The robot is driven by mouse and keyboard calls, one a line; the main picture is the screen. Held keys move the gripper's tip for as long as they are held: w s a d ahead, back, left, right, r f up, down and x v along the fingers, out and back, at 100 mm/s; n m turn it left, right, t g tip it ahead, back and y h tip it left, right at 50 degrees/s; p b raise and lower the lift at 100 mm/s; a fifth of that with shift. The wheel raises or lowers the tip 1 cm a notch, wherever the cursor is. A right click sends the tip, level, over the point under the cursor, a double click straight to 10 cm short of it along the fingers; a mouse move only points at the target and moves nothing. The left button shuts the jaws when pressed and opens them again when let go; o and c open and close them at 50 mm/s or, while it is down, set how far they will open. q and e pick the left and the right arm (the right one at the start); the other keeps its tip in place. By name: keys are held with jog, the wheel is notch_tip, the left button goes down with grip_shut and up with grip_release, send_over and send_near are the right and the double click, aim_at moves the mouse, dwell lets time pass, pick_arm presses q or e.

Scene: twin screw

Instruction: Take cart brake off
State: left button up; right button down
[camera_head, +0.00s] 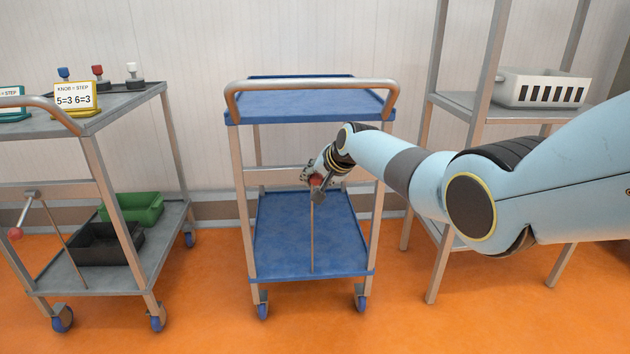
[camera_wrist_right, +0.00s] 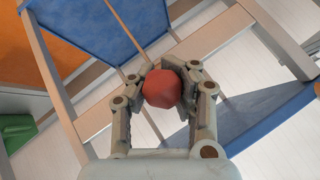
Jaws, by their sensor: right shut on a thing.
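A blue cart (camera_head: 312,105) with metal posts and blue shelves stands in the middle of the head view. My right gripper (camera_head: 318,180) is at the front of this cart, between its two shelves. It is shut on the red brake knob (camera_wrist_right: 162,89), which sits between its fingers in the right wrist view. The knob also shows in part in the head view (camera_head: 316,181). A thin rod (camera_head: 312,240) runs down from there to the lower shelf (camera_head: 285,230). The gripper hides most of the brake lever. My left gripper is not in view.
A grey cart (camera_head: 120,103) at left has its own red-knobbed lever (camera_head: 15,233), a green bin (camera_head: 135,208), a black bin (camera_head: 100,245) and a sign (camera_head: 75,98). A metal rack (camera_head: 460,102) with a white basket (camera_head: 543,89) stands at right. Orange floor (camera_head: 210,300) is clear between the carts.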

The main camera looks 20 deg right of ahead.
jog(key=shift+w+d+r, duration=0.15)
jog(key=shift+w+r, duration=0.3)
jog(key=shift+r, duration=0.35)
jog(key=c, duration=1.4)
grip_release()
jog(key=shift+s+r, duration=0.1)
jog(key=shift+s, duration=0.15)
jog(key=o, duration=0.3)
jog(key=shift+f, duration=0.25)
jog(key=shift+o, duration=0.2)
jog(key=shift+s+f, duration=0.1)
jog(key=shift+s, duration=0.1)
jog(key=v, duration=1.1)
jog(key=shift+s+r, duration=0.2)
jog(key=shift+s, duration=0.15)
